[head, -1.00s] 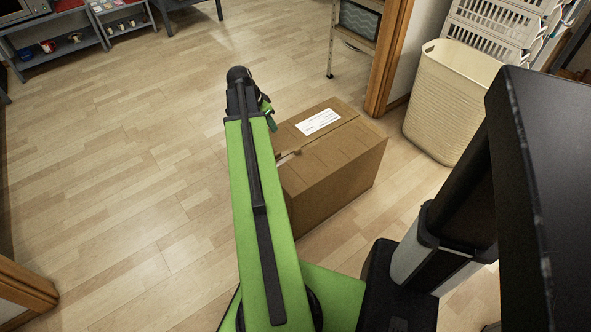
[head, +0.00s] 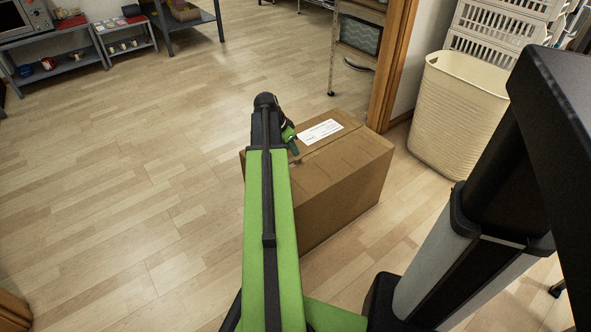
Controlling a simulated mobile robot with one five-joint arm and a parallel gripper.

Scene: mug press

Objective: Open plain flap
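A brown cardboard box (head: 345,190) stands on the wooden floor in the middle of the head view. Its top flaps lie flat. A white label (head: 320,131) is on the far flap. The near flap (head: 343,163) is plain brown. My green arm reaches forward over the left part of the box and hides it there. My gripper (head: 291,139) is at the arm's far end, above or at the left side of the box top. It is small and partly hidden, so I cannot tell whether it is open or touches the box.
A cream laundry basket (head: 455,115) stands right of the box, beside a wooden door frame (head: 393,65). White crates (head: 500,25) are stacked behind it. Grey shelves (head: 55,65) stand at the far left. The floor (head: 130,190) left of the box is clear.

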